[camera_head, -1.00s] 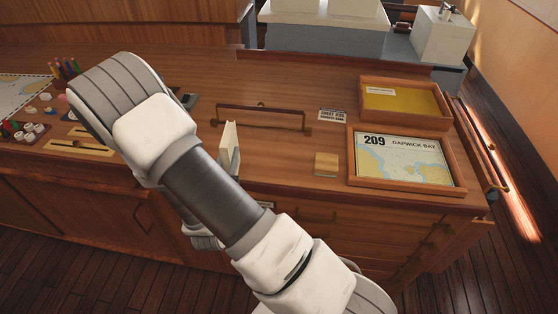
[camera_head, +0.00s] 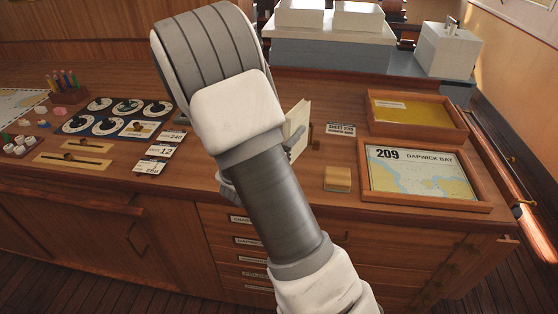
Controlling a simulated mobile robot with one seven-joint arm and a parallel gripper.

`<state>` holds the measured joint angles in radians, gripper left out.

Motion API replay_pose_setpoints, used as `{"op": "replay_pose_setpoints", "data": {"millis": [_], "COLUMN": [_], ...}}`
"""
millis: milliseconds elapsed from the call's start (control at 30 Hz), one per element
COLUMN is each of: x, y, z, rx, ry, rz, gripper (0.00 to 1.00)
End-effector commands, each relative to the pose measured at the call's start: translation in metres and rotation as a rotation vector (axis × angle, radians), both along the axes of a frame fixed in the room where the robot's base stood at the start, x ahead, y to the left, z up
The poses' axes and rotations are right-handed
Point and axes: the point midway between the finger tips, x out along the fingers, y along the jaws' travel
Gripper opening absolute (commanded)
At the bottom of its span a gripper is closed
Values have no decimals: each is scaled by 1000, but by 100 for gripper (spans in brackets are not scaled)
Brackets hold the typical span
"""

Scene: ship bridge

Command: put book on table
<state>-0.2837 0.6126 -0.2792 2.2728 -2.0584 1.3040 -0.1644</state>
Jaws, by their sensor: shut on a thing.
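The book (camera_head: 299,119) has a cream cover and is upright, partly hidden behind my arm. My gripper (camera_head: 291,152) shows only as a small grey part at the book's lower edge. It is shut on the book, and my forearm hides most of it.
A framed chart tray (camera_head: 482,195) and a tray with a yellow sheet (camera_head: 372,119) lie at the right. A small wooden block (camera_head: 338,178) and a label card (camera_head: 341,129) lie near the book. A dial panel (camera_head: 84,119) and cards (camera_head: 158,150) are at the left.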

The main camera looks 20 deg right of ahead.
Motion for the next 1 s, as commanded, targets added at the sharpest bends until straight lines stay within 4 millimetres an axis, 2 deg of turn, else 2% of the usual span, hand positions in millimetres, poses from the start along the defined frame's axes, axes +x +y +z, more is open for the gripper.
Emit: {"op": "replay_pose_setpoints", "data": {"millis": [33, 100, 300, 667, 1000], "x": [-1, -4, -7, -7, -7], "y": [12, 25, 43, 44, 44], "z": [-7, -15, -26, -64, -67], "rx": [-1, -1, -1, -1, -1], "ry": [3, 1, -1, 0, -3], "rz": [5, 3, 0, -1, -1], "gripper": [0, 0, 0, 0, 0]}}
